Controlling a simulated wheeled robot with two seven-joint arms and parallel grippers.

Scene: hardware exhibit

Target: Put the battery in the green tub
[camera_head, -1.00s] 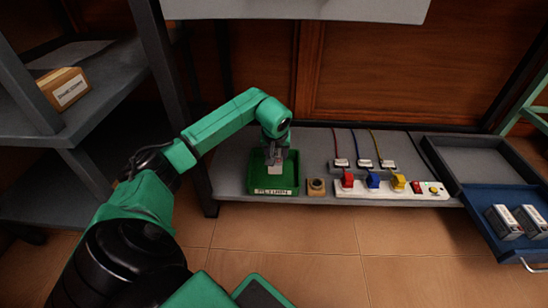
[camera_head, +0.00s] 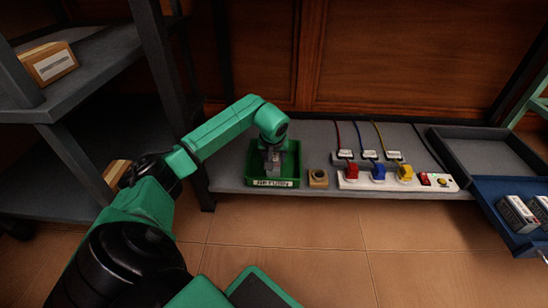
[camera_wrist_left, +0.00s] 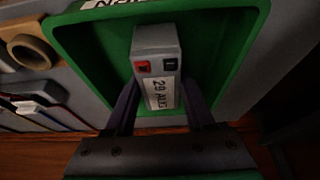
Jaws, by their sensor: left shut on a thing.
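The green tub (camera_head: 290,178) stands on the low grey shelf, with a white label on its front. It also fills much of the left wrist view (camera_wrist_left: 84,45). My left gripper (camera_head: 272,166) points down inside the tub's outline. In the left wrist view its two fingers (camera_wrist_left: 160,100) are shut on the battery (camera_wrist_left: 155,42), a grey block with a red and a black terminal mark and a white label. The battery is over or in the tub; I cannot tell whether it touches the floor of it. My right gripper is not in view.
Further right is a white power strip (camera_head: 390,181) with red, blue and yellow plugs. A blue drawer (camera_head: 490,194) holds grey-white boxes (camera_head: 517,213). A dark shelf post (camera_head: 205,180) stands close left.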

